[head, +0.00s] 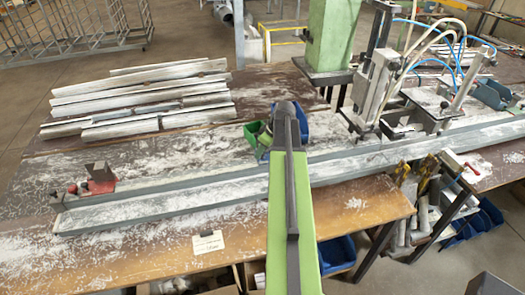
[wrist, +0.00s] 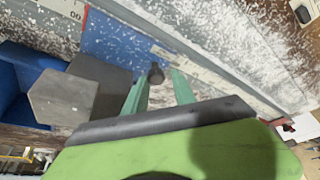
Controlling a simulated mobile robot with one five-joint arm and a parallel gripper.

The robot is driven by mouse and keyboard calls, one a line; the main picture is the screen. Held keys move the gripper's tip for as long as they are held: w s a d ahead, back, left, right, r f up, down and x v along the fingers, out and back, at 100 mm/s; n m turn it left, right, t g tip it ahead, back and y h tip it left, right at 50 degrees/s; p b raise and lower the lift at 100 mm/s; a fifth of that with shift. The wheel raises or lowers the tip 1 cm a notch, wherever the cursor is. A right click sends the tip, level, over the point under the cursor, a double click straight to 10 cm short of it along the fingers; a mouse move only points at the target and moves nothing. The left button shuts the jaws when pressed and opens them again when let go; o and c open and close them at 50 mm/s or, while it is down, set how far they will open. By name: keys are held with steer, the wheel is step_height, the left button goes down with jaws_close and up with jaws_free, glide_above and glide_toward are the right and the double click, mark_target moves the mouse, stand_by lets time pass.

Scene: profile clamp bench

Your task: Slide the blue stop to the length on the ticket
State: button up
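In the wrist view the blue stop (wrist: 115,38) is a flat blue block with a dark round knob (wrist: 156,73), beside a pale scale strip (wrist: 190,66). My gripper (wrist: 160,82) has two green fingers spread apart, with the knob between or just beyond their tips. A gap shows beside the knob, and I cannot tell whether either finger touches it. In the head view my arm hides the stop and the fingertips.
A long grey rail (head: 150,205) runs along the bench, dusted with white chips. A red-based fixture (head: 98,180) stands at its left end. Metal profiles (head: 140,95) lie at the back left. A machine with hoses (head: 378,85) stands behind the rail at right.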

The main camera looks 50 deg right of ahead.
steer(key=p+v, duration=1.5)
steer(key=v, duration=0.2)
steer(key=shift+s+p, duration=0.25)
steer(key=shift+p, duration=0.15)
steer(key=shift+d+r, duration=0.1)
steer(key=shift+d, duration=0.05)
steer(key=b+x, duration=1.5)
steer(key=x, duration=0.1)
steer(key=shift+d+f+b, duration=0.15)
steer(key=shift+f+b, duration=0.15)
steer(key=shift+f, duration=0.05)
steer(key=shift+w+f+b, duration=0.3)
steer(key=shift+f+b, duration=0.05)
steer(key=shift+r, duration=0.1)
